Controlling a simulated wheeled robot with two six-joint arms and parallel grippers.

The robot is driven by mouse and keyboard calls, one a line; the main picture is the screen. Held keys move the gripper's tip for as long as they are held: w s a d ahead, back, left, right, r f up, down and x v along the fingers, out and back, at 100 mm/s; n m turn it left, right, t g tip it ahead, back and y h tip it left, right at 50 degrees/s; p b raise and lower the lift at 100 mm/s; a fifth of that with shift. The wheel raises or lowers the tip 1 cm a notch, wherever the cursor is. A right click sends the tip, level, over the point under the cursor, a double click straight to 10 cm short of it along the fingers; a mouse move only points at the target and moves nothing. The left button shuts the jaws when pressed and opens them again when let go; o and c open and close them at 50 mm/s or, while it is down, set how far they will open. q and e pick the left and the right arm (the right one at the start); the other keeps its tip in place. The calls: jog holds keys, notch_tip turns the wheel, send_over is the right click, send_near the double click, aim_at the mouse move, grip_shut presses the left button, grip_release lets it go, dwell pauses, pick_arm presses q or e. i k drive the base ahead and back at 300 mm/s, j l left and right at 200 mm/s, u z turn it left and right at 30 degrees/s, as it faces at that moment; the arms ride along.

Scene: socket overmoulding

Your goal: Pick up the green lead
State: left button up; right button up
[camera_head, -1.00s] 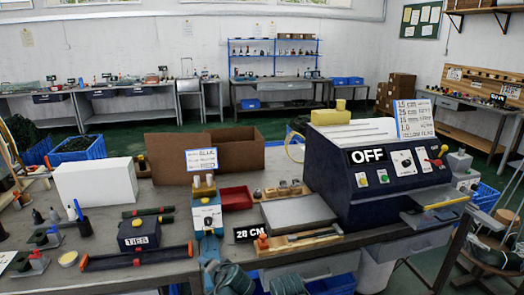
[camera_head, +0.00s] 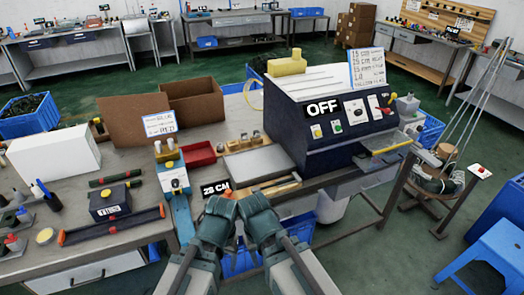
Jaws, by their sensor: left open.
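I cannot pick out a green lead with certainty in the head view. My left gripper (camera_head: 222,212) is at the bottom centre, in front of the bench's front edge and by the "28 CM" sign (camera_head: 216,188). It is open and I see nothing held in it. My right gripper (camera_head: 252,204) is close beside it on the right, in front of the wooden strip (camera_head: 270,190). Its fingers are too hidden to judge.
The dark machine marked "OFF" (camera_head: 310,145) stands at the right of the bench (camera_head: 80,263). A cardboard box (camera_head: 120,119), white block (camera_head: 55,152), red tray (camera_head: 199,155) and "TIES" box (camera_head: 110,201) stand further left. A stool (camera_head: 490,250) is on the floor at right.

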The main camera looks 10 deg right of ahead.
aim_at(254, 189)
jog(key=i+l, duration=0.35)
jog(key=i, duration=0.15)
jog(key=i+l, duration=0.35)
jog(key=i, duration=0.15)
